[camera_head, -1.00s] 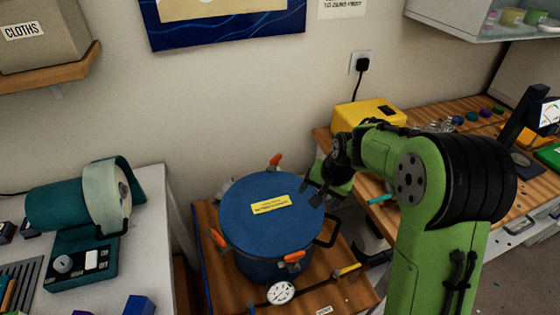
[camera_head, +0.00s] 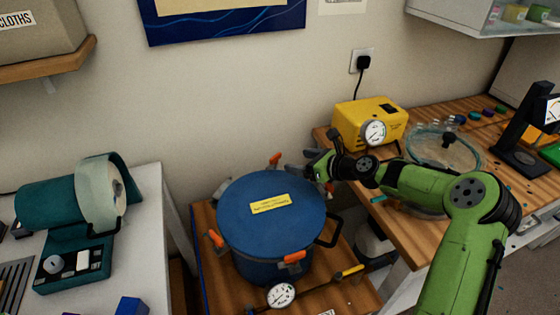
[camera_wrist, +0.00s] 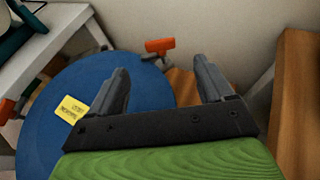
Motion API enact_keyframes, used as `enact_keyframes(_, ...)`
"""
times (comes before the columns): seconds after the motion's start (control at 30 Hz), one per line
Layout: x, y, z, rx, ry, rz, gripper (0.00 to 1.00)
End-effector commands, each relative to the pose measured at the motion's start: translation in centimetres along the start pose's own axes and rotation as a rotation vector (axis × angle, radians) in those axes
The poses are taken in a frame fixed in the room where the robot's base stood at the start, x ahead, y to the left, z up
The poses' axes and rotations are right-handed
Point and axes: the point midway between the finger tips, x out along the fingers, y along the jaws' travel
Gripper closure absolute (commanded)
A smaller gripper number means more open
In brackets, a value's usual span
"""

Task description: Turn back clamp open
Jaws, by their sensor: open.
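The blue pressure pot (camera_head: 271,222) stands on a low wooden surface, its round lid carrying a yellow label (camera_head: 269,203). Clamps with orange handles sit around the rim. The back clamp (camera_head: 274,160) is at the far side of the lid; in the wrist view it (camera_wrist: 160,47) shows beyond my fingertips, handle sideways. The left clamp (camera_head: 216,238) and front clamp (camera_head: 293,257) also show. My gripper (camera_head: 312,168) is at the lid's back right, right of the back clamp and apart from it. In the wrist view my gripper (camera_wrist: 160,80) is open with nothing between its fingers.
A round gauge (camera_head: 281,295) and a yellow-handled valve (camera_head: 349,272) are at the pot's front. A yellow pump (camera_head: 368,124) stands on the right wooden bench (camera_head: 403,236). A teal machine (camera_head: 75,215) is on the left table. The wall is close behind the pot.

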Motion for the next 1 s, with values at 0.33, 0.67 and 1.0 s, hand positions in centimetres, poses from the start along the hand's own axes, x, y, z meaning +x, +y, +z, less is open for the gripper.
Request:
enact_keyframes(0.33, 8.0, 0.0, -0.3, -0.001, 0.002, 0.0, 0.19)
enact_keyframes(0.67, 9.3, 0.0, -0.1, -0.002, 0.004, -0.001, 0.19)
enact_keyframes(1.0, 9.2, 0.0, -0.1, -0.002, 0.003, -0.001, 0.62)
